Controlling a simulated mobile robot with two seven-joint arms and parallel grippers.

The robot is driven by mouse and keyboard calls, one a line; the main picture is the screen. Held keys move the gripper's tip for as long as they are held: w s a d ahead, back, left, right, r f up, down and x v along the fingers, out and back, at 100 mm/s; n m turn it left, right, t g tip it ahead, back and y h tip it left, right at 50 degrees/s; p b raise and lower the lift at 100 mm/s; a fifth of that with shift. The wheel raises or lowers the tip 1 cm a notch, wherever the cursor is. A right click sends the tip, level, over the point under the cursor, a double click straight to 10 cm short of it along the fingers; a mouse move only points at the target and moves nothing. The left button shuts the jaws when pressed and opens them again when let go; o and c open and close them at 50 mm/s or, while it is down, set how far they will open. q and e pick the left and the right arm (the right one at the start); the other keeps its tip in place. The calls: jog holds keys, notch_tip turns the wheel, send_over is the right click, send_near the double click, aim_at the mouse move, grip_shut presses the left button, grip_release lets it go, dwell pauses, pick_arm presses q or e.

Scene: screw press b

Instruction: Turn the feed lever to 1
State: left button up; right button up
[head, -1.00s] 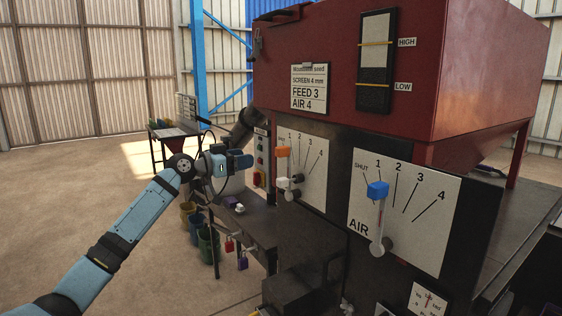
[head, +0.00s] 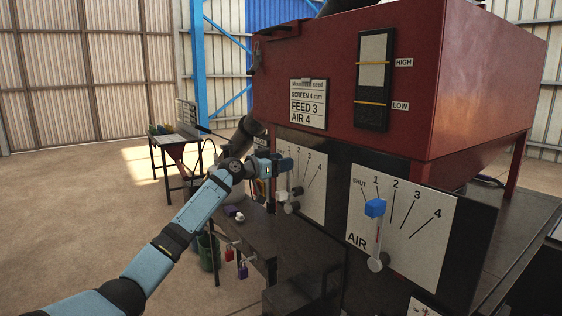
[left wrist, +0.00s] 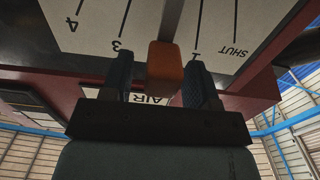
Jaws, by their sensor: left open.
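The feed lever's orange knob (left wrist: 165,62) shows in the left wrist view between the two fingers of my left gripper (left wrist: 158,85), with a gap to the fingers. Its stem runs up across the white feed plate (left wrist: 232,25); it covers the 2 mark, but I cannot tell its exact setting from this angle. In the head view my left gripper (head: 284,167) is at the upper left of the feed plate (head: 314,190) and hides the orange knob. It is open. My right gripper is not in view.
The blue-knobbed air lever (head: 375,208) is to the right, near 1 on its own plate. A card (head: 309,103) above reads FEED 3, AIR 4. A dark bench (head: 270,235) lies beneath.

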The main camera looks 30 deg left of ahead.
pick_arm(q)
jog(key=shift+c, duration=0.4)
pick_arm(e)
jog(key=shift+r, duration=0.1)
pick_arm(q)
grip_shut()
jog(key=a+n, duration=0.1)
jog(key=w+a+n+b, duration=0.1)
jog(key=a+n+b, duration=0.1)
jog(key=a, duration=0.1)
jog(key=shift+w+a+f, duration=0.1)
jog(key=shift+w+f, duration=0.2)
jog(key=shift+w, duration=0.05)
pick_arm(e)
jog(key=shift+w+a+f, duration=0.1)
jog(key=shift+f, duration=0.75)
pick_arm(q)
jog(key=shift+o, duration=0.4)
grip_release()
jog(key=shift+s, duration=0.1)
jog(key=b+v, duration=0.3)
jog(key=v, duration=1)
jog(key=shift+s, duration=0.3)
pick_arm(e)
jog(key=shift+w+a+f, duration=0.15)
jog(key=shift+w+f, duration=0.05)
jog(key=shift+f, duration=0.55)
